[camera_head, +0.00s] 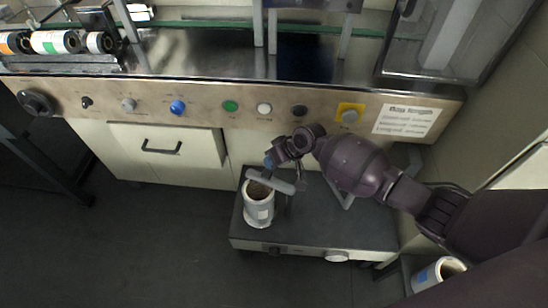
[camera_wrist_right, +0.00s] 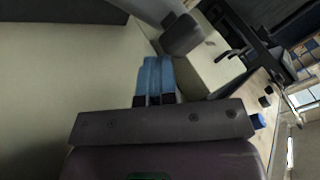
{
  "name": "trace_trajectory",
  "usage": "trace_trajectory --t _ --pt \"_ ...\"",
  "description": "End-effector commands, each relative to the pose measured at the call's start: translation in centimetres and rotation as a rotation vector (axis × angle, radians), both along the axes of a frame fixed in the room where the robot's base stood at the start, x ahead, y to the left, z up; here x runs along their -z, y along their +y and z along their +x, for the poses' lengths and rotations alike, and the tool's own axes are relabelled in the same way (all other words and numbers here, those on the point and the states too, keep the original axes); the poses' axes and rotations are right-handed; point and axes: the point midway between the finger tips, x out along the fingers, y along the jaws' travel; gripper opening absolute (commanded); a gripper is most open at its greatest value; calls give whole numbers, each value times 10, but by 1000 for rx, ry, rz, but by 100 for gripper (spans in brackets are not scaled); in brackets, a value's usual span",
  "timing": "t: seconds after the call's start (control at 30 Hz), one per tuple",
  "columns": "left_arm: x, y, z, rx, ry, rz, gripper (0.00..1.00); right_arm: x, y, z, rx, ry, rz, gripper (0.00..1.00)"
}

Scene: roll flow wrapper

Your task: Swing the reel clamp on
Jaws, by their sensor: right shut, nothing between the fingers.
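A white reel (camera_head: 259,212) with a brown core stands upright on a low grey-topped unit in the head view. The reel clamp, a light grey bar (camera_head: 276,183), stretches across above the back part of the reel's top, with a thin dark post beside the reel. I cannot tell whether the bar touches the reel. My right gripper (camera_head: 268,161) is just behind the bar. Its blue fingertips (camera_wrist_right: 155,78) are together and empty in the wrist view, beside a dark rounded block that I cannot identify for sure. My left gripper is not in view.
The machine's control panel (camera_head: 205,108), with knobs and coloured buttons, runs behind the unit. A drawer (camera_head: 165,148) is at left. Another white roll (camera_head: 437,272) stands at lower right. The unit's grey top (camera_head: 330,228) is clear right of the reel.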

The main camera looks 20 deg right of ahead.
Motion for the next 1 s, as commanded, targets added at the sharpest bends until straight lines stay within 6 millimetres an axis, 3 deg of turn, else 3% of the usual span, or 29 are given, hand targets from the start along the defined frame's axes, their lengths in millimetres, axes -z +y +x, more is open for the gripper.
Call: trace_trajectory --t 0.33,1.0 --pt "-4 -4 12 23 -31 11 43 1 19 -10 -250 2 -1 0" --pt "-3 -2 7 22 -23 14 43 1 28 -18 -244 2 1 0"
